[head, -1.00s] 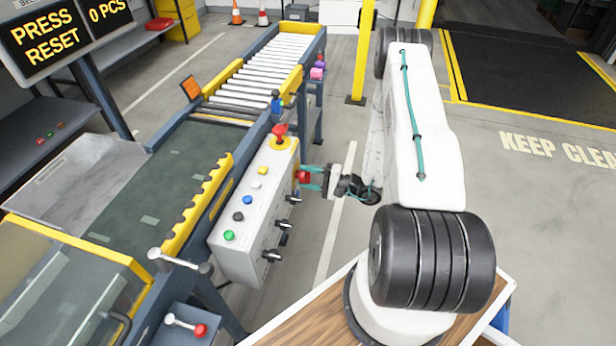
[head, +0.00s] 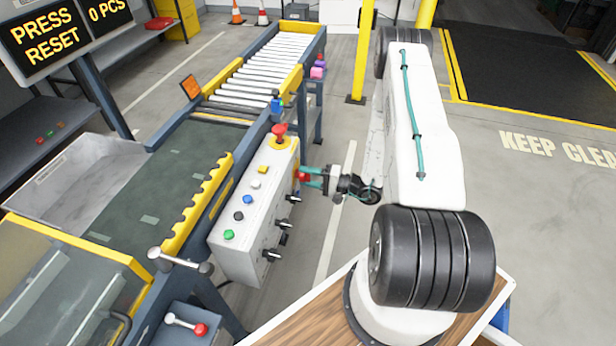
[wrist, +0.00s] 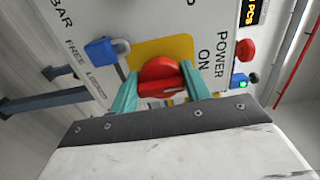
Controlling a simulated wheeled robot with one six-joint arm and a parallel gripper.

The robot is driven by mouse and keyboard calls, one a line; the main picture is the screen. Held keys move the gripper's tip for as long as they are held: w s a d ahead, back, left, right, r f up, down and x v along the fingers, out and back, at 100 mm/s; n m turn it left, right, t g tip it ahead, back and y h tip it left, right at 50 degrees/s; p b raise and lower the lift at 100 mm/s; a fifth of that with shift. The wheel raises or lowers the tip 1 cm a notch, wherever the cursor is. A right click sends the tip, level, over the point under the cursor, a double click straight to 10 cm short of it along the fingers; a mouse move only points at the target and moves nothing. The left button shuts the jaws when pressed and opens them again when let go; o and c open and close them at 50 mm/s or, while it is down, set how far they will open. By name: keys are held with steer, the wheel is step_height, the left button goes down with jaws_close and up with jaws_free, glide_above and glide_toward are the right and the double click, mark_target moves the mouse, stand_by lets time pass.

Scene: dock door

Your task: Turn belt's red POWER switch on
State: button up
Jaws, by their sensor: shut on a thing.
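The red POWER switch (wrist: 160,77) sits on a yellow plate (wrist: 178,46) on the panel face, with the words POWER and ON to its right in the wrist view. My gripper (wrist: 158,90) has its two teal fingers on either side of the red knob, shut on it. In the head view my gripper (head: 308,178) reaches the right side of the grey control box (head: 245,230), with a bit of the red switch (head: 302,177) showing at the fingertips. The knob's exact angle is hard to tell.
A blue padlock (wrist: 106,51) hangs beside the switch. Black levers (head: 284,225) stick out of the box's side below my gripper. A red mushroom button (head: 279,131) tops the box. The display (head: 45,38) reads PRESS RESET. The floor to the right is open.

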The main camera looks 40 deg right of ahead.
steer(key=o, duration=1)
steer(key=shift+c, duration=0.2)
steer(key=v, duration=0.8)
